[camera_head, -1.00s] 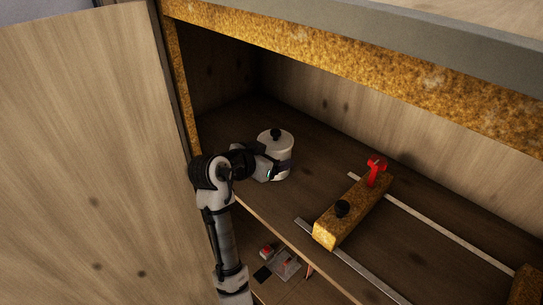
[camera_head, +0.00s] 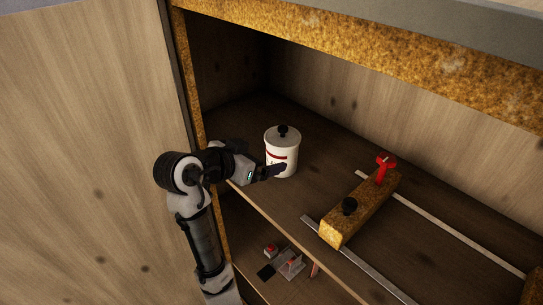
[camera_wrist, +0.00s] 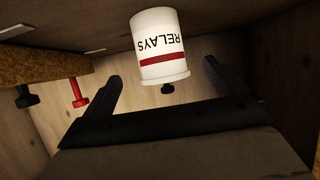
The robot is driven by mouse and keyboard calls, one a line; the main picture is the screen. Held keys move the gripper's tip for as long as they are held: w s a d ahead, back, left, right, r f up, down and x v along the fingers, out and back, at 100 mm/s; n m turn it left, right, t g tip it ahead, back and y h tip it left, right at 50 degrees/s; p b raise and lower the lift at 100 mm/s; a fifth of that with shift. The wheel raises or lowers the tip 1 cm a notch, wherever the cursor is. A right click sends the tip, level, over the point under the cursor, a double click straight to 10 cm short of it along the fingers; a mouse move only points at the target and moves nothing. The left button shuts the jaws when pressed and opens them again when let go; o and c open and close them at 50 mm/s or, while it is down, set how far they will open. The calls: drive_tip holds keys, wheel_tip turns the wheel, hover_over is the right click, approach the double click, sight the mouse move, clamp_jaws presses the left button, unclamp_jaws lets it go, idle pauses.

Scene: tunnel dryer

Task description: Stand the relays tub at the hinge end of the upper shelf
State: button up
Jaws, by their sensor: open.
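The relays tub (camera_head: 281,155) is white with a red band and a lid with a black knob. It stands upright on the upper shelf (camera_head: 310,190), toward the left end beside the open door. In the wrist view the tub (camera_wrist: 158,45) appears upside down, with "RELAYS" readable. My gripper (camera_head: 275,172) is open in front of the tub, near the shelf's front edge. In the wrist view its two fingers (camera_wrist: 162,85) are spread wide, with the tub beyond them and nothing held. The tub's far side is hidden.
A golden-brown block (camera_head: 360,210) with a black knob and a red handle (camera_head: 385,165) sits right of the tub across metal strips (camera_head: 365,265). The wooden door (camera_head: 90,150) stands open at left. Small items (camera_head: 290,262) lie on the lower shelf. Shelf behind the tub is clear.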

drive_tip(key=v, duration=0.4)
drive_tip(key=shift+f, duration=0.1)
idle(0.3)
